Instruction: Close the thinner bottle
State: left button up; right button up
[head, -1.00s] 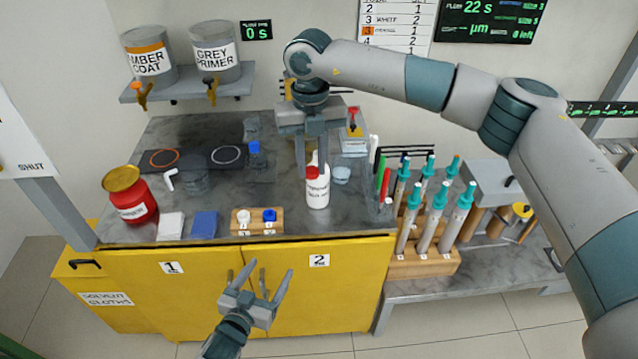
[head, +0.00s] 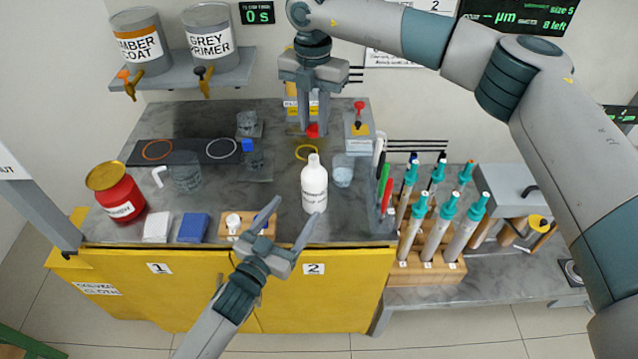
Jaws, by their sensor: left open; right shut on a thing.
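The white bottle (head: 315,188) stands upright on the grey counter with its narrow neck bare. Its label is only partly readable. My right gripper (head: 313,128) is shut on a red cap (head: 313,131), which shows between the fingertips, above the bottle in the picture and apart from it. My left gripper (head: 292,214) is open and empty, at the counter's front edge. Its fingers appear in front of the wooden block (head: 240,240) and just below the bottle in the picture; I cannot tell the gap in depth.
A red tin (head: 118,193), a white block (head: 157,228) and a blue block (head: 193,228) stand at left. A clear cup (head: 343,172) is close right of the bottle. Pens (head: 384,185) and a rack of tubes (head: 428,272) are farther right.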

jog(key=shift+s+a+r, duration=0.15)
jog(key=shift+s+r, duration=0.05)
jog(key=shift+s, duration=0.1)
jog(key=shift+w+f, duration=0.1)
jog(key=shift+w, duration=0.05)
pick_arm(q)
jog(key=x, duration=1.1)
jog(key=shift+w+d, duration=0.15)
jog(key=shift+w, duration=0.15)
jog(key=c, duration=1.6)
pick_arm(e)
send_over(314, 157)
jog(key=shift+f, duration=2.5)
jog(key=shift+f, duration=0.1)
jog(key=shift+f, duration=0.75)
jog(key=shift+f, duration=0.55)
